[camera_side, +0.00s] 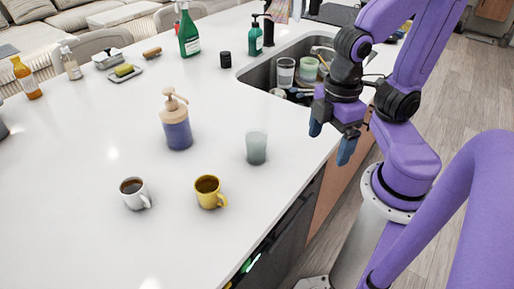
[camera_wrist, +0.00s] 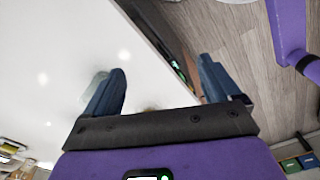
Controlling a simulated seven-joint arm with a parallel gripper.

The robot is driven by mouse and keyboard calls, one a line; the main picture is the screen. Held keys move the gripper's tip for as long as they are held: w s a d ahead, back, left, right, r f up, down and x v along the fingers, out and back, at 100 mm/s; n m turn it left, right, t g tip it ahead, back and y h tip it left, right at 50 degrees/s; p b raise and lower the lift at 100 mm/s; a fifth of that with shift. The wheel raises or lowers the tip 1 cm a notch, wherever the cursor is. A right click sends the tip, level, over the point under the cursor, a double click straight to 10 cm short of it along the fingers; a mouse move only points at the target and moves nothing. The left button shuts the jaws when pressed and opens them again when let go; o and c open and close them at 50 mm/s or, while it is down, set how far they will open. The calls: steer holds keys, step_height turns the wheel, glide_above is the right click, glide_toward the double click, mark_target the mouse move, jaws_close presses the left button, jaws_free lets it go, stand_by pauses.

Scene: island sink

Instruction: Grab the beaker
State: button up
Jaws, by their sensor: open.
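The beaker is most likely the translucent grey-green cup (camera_side: 256,147), upright on the white counter near its right edge in the side view. In the wrist view a pale translucent piece of it (camera_wrist: 94,84) shows beside my left finger, which hides the rest. My gripper (camera_side: 331,139) is open and empty, to the right of the cup and apart from it, near the counter's edge. In the wrist view my gripper (camera_wrist: 163,72) has its two blue fingers spread wide, with the counter edge between them.
A yellow mug (camera_side: 208,192), a white mug (camera_side: 134,194) and a purple pump bottle (camera_side: 177,122) stand left of the cup. The sink (camera_side: 262,75) with cups in it lies behind.

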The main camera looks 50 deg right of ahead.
steer(key=n+t+h, duration=0.9)
steer(key=n+h, duration=0.1)
steer(key=n, duration=0.4)
glide_toward(259, 143)
steer(key=shift+h, duration=0.3)
steer(key=x, duration=0.8)
steer(key=shift+w+f, duration=0.1)
steer(key=shift+f, duration=0.05)
steer(key=shift+a+f+x, duration=0.1)
steer(key=shift+f+x, duration=0.05)
steer(key=shift+x, duration=0.7)
steer(key=shift+a+f+x, duration=0.1)
steer(key=shift+f+x, duration=0.05)
steer(key=shift+x, duration=0.75)
steer(key=shift+a+f+x, duration=0.1)
steer(key=shift+f+x, duration=0.05)
steer(key=shift+x, duration=0.7)
steer(key=shift+w, duration=0.1)
steer(key=shift+c, duration=0.2)
steer(key=c, duration=1)
